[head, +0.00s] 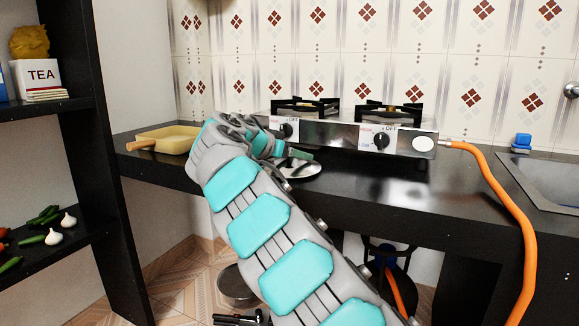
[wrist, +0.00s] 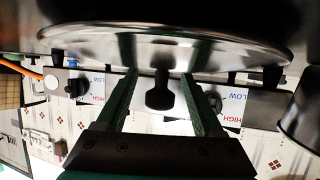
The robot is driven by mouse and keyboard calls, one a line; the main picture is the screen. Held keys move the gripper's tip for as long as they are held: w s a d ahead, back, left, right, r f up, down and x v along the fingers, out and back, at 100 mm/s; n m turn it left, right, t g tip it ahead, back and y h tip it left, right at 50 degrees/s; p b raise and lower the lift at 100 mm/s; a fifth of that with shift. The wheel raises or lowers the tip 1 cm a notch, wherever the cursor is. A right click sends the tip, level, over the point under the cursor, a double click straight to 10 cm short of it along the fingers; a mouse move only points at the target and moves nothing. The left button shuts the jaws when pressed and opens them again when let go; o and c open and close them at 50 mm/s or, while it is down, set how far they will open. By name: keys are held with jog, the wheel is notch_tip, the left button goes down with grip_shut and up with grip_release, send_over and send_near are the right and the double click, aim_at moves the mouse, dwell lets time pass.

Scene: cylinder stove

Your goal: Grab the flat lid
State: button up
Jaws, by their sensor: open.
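The flat lid (head: 303,169) is a shiny metal disc on the dark counter in front of the stove, partly hidden by my gripper in the head view. In the wrist view, which looks upside down, its bright metal underside or rim (wrist: 95,45) spans the top. Its dark knob (wrist: 160,95) shows between my two green fingers. My gripper (wrist: 160,78) is open, with one finger on each side of the knob and a gap on both sides. In the head view my gripper (head: 296,154) is low over the lid.
The two-burner stove (head: 345,134) stands just behind the lid, with an orange hose (head: 485,165) at its right. A yellow pan (head: 170,139) with a wooden handle is at the left. A metal vessel (wrist: 302,115) shows at the wrist view's right edge. Counter right of the lid is clear.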

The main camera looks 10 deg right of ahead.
jog(key=shift+w+d+f, duration=0.1)
jog(key=shift+c, duration=0.2)
grip_shut()
dwell(0.5)
